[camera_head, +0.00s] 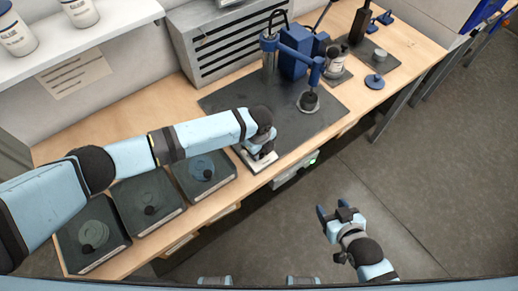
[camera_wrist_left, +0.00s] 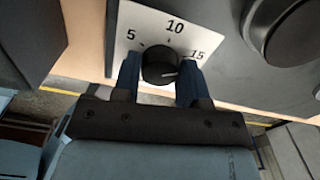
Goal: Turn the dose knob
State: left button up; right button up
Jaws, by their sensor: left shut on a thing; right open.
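The dose knob (camera_wrist_left: 160,66) is a round black knob in front of a white dial plate (camera_wrist_left: 150,25) marked 5, 10 and 15. In the left wrist view its light pointer line is turned toward the 15 side. My left gripper (camera_wrist_left: 161,80) is shut on the knob, with one blue finger on each side. In the head view the left arm hides the knob, and part of the white plate (camera_head: 262,165) shows below the wrist at the bench's front edge. My right gripper (camera_head: 340,213) is open and empty, out over the floor in front of the bench.
The floor (camera_head: 430,170) at right is clear.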

dwell(0.4)
pick_arm(q)
jog(key=o, duration=0.9)
jog(key=shift+r, duration=0.1)
notch_tip(320, 180, up, 14)
jog(key=shift+f+b, duration=0.15)
jog(key=shift+b, duration=0.6)
